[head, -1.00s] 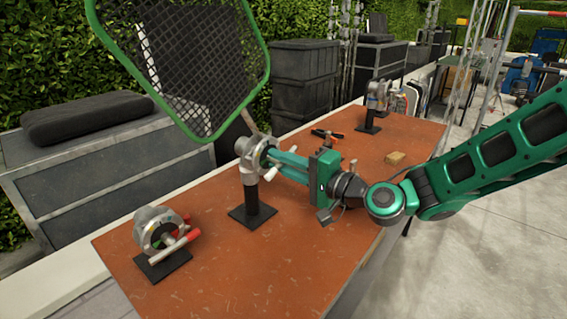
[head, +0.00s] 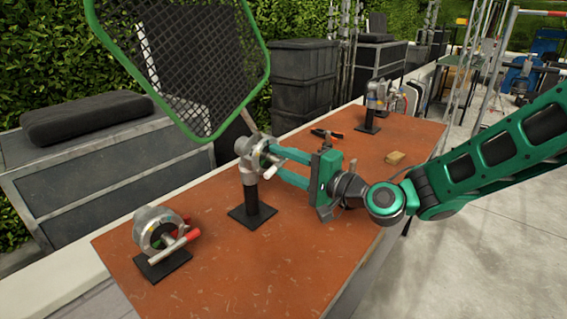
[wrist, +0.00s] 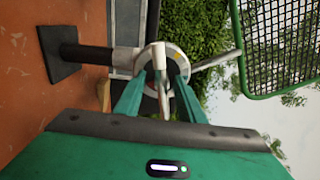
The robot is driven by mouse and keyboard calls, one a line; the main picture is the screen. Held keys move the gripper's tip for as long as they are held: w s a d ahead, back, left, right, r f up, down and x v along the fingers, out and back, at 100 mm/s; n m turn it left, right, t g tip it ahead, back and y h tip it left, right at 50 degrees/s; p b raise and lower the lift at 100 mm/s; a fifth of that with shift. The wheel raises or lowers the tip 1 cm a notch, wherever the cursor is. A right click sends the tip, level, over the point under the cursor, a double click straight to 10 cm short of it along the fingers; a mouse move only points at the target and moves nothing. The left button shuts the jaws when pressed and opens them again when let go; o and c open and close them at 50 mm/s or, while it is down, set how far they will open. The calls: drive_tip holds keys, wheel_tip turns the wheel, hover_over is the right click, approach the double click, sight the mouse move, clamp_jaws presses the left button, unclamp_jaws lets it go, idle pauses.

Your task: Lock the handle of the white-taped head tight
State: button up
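The middle grip head (head: 248,150) is a silver disc clamp on a black post and square base, with the rod of a green-framed mesh panel in it. A pale, whitish handle (head: 267,172) sticks out from its front; it also shows in the wrist view (wrist: 163,100). My gripper (head: 277,161) is open at this head, its two green fingers apart. In the wrist view my gripper (wrist: 163,80) has one finger on each side of the pale handle, with gaps visible. Whether a finger touches the handle or head, I cannot tell.
A second head (head: 158,230) with a red-ended handle stands at the table's front left. A third head (head: 375,95) stands at the back. Pliers-like clamp (head: 327,133) and a wooden block (head: 395,158) lie on the brown table (head: 230,265). The mesh panel (head: 190,60) rises above.

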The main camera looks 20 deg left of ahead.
drive_tip(key=shift+s, duration=0.1)
drive_tip(key=v, duration=1)
drive_tip(key=shift+d, duration=0.4)
drive_tip(key=d+f+n+g+h, duration=0.2)
drive_tip(key=d+f+n+h, duration=0.4)
drive_tip(key=d+f, duration=0.65)
drive_tip(key=s+d+m+h, duration=0.25)
drive_tip(key=d+h, duration=0.45)
drive_tip(key=d, duration=1)
drive_tip(key=s+d+r+m+g+h, duration=0.3)
drive_tip(key=s+d+m+g, duration=0.2)
drive_tip(key=s+d, duration=1.5)
drive_tip(key=shift+s, duration=0.85)
